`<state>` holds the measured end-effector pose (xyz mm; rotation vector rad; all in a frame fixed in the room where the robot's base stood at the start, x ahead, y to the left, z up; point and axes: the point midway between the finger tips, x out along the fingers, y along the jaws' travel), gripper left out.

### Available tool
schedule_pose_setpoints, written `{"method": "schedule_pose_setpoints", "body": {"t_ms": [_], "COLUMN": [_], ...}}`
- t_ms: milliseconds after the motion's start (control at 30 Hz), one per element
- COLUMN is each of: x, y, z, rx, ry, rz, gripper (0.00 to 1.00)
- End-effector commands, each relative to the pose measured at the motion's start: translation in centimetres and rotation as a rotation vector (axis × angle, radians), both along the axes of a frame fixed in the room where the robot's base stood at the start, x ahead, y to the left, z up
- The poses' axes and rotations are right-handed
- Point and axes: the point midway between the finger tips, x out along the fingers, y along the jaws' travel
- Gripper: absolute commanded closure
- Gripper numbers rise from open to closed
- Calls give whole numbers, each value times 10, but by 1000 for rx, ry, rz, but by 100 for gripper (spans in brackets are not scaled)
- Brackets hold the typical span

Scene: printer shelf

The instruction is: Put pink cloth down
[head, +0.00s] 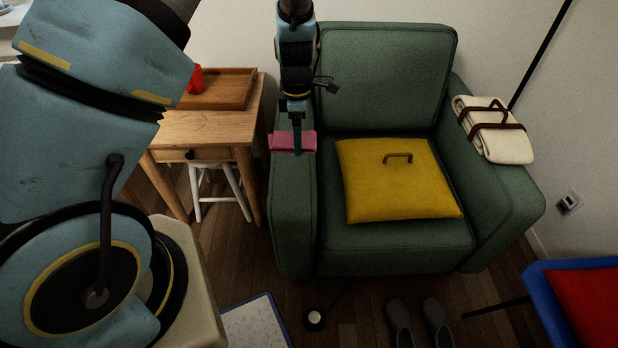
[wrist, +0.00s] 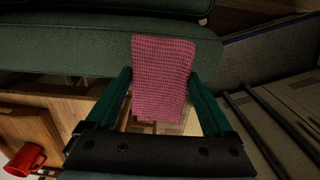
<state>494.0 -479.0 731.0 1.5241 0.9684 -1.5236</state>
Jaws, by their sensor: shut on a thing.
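The pink cloth (head: 281,143) is a small folded piece in my gripper (head: 297,138), at the left armrest (head: 292,205) of the green armchair. In the wrist view the cloth (wrist: 163,80) has a fine dark check. It sits between the two green fingers of my gripper (wrist: 162,76), which is shut on it. The far end of the cloth overlaps the green armrest (wrist: 70,57) in that view. I cannot tell whether the cloth touches the armrest.
A yellow cushion (head: 395,182) lies on the armchair seat. A folded cream blanket (head: 505,148) with brown straps covers part of the right armrest. A wooden side table (head: 200,127) stands left, holding a tray (head: 235,92) and a red mug (head: 195,80). Slippers (head: 437,318) lie in front.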

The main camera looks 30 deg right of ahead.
Motion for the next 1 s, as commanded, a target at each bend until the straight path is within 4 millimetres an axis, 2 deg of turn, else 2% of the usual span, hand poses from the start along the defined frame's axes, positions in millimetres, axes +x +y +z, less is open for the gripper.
{"method": "schedule_pose_setpoints", "body": {"t_ms": [300,533,700,800,1000], "x": [-2,-2,-2,-2,-2], "y": [1,0,1,0,-1], "z": [-51,-69,-92,-99,-99], "rx": [3,0,2,0,0], "ry": [3,1,2,1,0], "rz": [2,2,3,2,1], "gripper": [74,74,74,74,74]}}
